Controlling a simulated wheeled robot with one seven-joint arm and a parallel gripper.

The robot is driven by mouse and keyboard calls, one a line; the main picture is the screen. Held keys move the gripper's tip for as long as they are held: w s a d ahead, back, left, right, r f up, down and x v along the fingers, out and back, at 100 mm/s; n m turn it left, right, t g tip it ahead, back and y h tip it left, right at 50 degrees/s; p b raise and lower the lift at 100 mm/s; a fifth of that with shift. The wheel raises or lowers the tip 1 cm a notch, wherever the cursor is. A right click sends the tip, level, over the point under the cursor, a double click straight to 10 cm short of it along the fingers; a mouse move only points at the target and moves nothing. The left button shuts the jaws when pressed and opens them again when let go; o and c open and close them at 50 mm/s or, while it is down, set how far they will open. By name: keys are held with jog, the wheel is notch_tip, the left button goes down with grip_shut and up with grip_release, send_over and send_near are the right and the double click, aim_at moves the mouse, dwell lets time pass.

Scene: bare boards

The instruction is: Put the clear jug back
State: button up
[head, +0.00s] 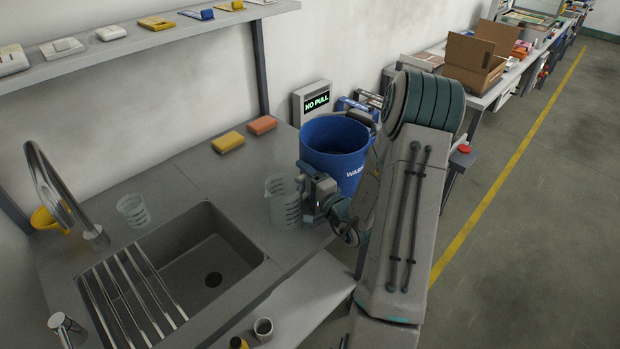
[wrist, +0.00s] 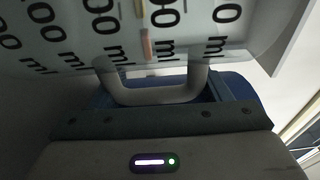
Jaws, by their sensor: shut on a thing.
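The clear jug (head: 281,203) is upright at the right end of the sink counter in the head view, beside the blue bin. My gripper (head: 306,200) is on its right side and shut on it. Whether the jug's base touches the counter is unclear. In the wrist view the jug's wall (wrist: 150,28) with dark ml markings fills the top. A grey U-shaped piece (wrist: 155,96) lies between the jug and my gripper's body. The fingertips are not clearly seen.
A grey sink (head: 215,262) with metal bars (head: 140,300) and a faucet (head: 60,190) is at left. A blue bin (head: 336,150) stands close behind my gripper. Yellow (head: 228,143) and orange (head: 263,125) sponges lie at the back. A shelf (head: 150,35) hangs above.

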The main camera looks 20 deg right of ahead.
jog(key=shift+f, duration=0.15)
jog(key=o, duration=1.5)
